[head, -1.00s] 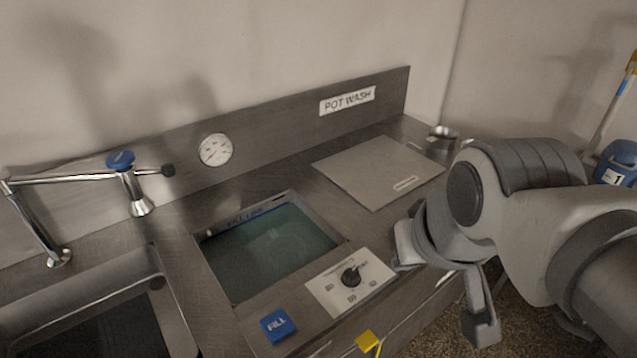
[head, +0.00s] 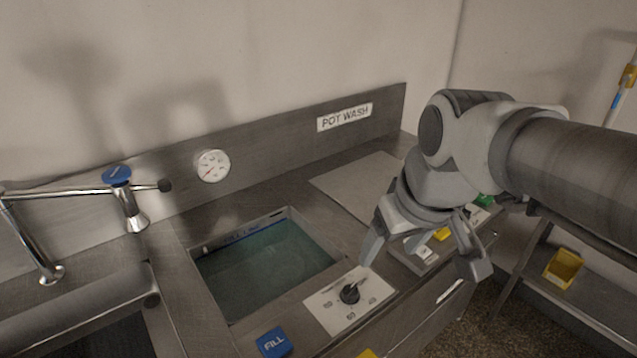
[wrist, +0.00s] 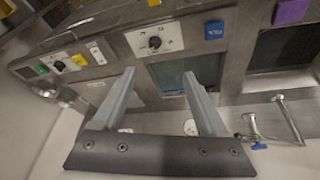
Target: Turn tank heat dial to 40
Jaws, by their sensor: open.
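The tank heat dial (head: 349,293) is a black knob with a pointer on a white marked plate (head: 327,308), on the counter in front of the water tank (head: 262,262). In the head view its pointer aims up and to the right; the plate's numbers are too small to read surely. The dial (wrist: 154,42) also shows in the wrist view, beyond the fingertips. My gripper (head: 422,257) is open and empty, to the right of the dial and apart from it. In the wrist view its two fingers (wrist: 158,75) are spread wide.
A blue FILL button (head: 273,342) lies left of the dial plate. A round gauge (head: 212,166) is on the backsplash. A faucet with a blue cap (head: 117,175) stands over the sink at left. A flat lid (head: 352,184) and another control plate (wrist: 71,62) lie to the right.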

